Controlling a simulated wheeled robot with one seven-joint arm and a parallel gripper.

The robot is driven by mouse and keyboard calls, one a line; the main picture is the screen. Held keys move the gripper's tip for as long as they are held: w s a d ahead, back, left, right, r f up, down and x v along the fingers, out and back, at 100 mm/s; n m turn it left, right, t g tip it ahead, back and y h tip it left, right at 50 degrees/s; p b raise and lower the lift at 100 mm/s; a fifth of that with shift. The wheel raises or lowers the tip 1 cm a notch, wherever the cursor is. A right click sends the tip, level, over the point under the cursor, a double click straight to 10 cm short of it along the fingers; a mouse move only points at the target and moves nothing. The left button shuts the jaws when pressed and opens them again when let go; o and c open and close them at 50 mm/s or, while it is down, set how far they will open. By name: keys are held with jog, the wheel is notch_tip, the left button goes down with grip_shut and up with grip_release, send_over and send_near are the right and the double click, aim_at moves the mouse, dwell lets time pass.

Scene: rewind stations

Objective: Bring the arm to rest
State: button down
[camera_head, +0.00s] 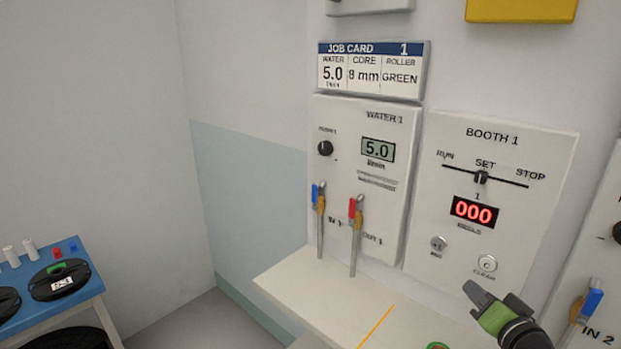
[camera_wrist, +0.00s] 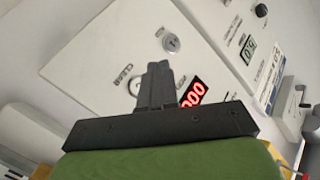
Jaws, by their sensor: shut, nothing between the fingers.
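My gripper (camera_head: 474,292) is at the lower right of the head view, in front of the Booth 1 panel (camera_head: 540,165) and just below its CLEAR button (camera_head: 487,263). In the wrist view my gripper (camera_wrist: 157,70) has its fingers together with nothing between them. They cover part of the CLEAR button (camera_wrist: 133,86) there. I cannot tell whether the fingertips touch the panel. The booth counter (camera_head: 474,212) reads 000, and the slider (camera_head: 481,177) stands at SET.
The Water 1 panel (camera_head: 345,105) reads 5.0, with a blue-handled valve (camera_head: 320,205) and a red-handled valve (camera_head: 355,215). A pale shelf (camera_head: 330,300) juts out below. A blue-topped table (camera_head: 60,265) with reels stands at the left. Another panel (camera_head: 600,260) is at the right edge.

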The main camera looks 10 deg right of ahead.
jog(key=s+a+f+n+g+y+p, duration=0.1)
jog(key=a+f+n+g+y+p, duration=0.25)
jog(key=a+n+g, duration=1)
jog(key=s+a+r+m+t+h+p, duration=0.1)
jog(key=s+a+r+m+p, duration=0.1)
jog(key=s+a+r, duration=0.3)
jog(key=s+a+r+m+t+h+p, duration=0.1)
jog(key=s+a+r, duration=0.4)
jog(key=s, duration=0.7)
jog(key=shift+s+a+m+t+p, duration=0.15)
jog(key=shift+a+m+t+p, duration=0.3)
jog(key=shift+m, duration=0.5)
